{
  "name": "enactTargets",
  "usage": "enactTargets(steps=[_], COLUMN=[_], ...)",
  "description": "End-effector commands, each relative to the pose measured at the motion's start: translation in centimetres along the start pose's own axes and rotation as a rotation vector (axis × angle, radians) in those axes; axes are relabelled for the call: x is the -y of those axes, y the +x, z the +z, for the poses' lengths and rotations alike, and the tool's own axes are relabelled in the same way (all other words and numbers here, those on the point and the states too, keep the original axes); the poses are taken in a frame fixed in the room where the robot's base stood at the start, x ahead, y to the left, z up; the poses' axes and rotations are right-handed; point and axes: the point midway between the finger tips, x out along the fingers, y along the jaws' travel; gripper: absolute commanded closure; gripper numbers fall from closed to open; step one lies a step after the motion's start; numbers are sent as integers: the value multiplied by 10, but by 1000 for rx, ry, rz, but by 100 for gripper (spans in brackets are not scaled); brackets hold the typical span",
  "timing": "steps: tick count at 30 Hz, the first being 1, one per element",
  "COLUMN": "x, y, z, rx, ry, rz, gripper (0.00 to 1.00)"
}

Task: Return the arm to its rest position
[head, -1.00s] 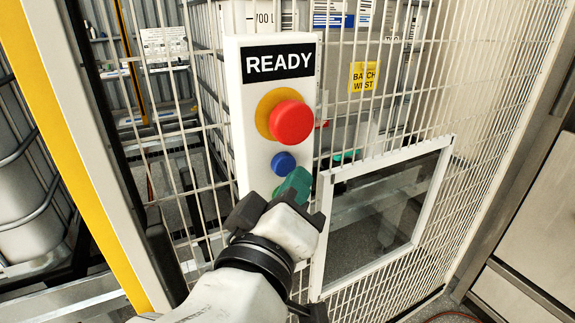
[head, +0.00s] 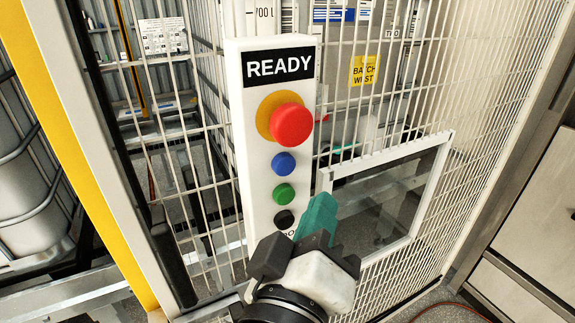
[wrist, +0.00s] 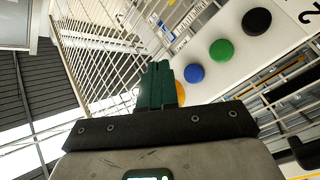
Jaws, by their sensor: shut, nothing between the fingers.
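My gripper (head: 318,218) is in front of the lower right side of the white control panel (head: 234,130), with its green fingers together and nothing between them. In the wrist view my gripper (wrist: 158,72) is also shut, with the panel (wrist: 262,58) beyond it to the right. The panel reads READY and carries a red mushroom button (head: 291,125), a blue button (head: 283,163), a green button (head: 284,194) and a black button (head: 285,219). The fingers appear apart from the buttons. The gripper hides part of the panel's lower end.
A wire mesh fence (head: 490,110) stands behind the panel. A framed window (head: 440,190) is set in it to the right of my gripper. A yellow post (head: 75,150) rises at left. A metal cabinet (head: 530,220) stands at right, and a red cable (head: 440,305) lies on the floor.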

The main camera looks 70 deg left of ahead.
Motion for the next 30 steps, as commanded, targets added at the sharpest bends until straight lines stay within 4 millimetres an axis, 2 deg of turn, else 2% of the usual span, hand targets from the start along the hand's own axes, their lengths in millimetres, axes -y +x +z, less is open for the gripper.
enactTargets(steps=[17,20,23,26,30], x=[0,-1,-2,-4,-9], y=[0,1,2,0,-15], z=[0,8,37,86,168], rx=[0,17,77,181,361], ry=[0,5,23,59,133], rz=[0,-2,-11,-26,-43], gripper=[100,100,100,100,100])
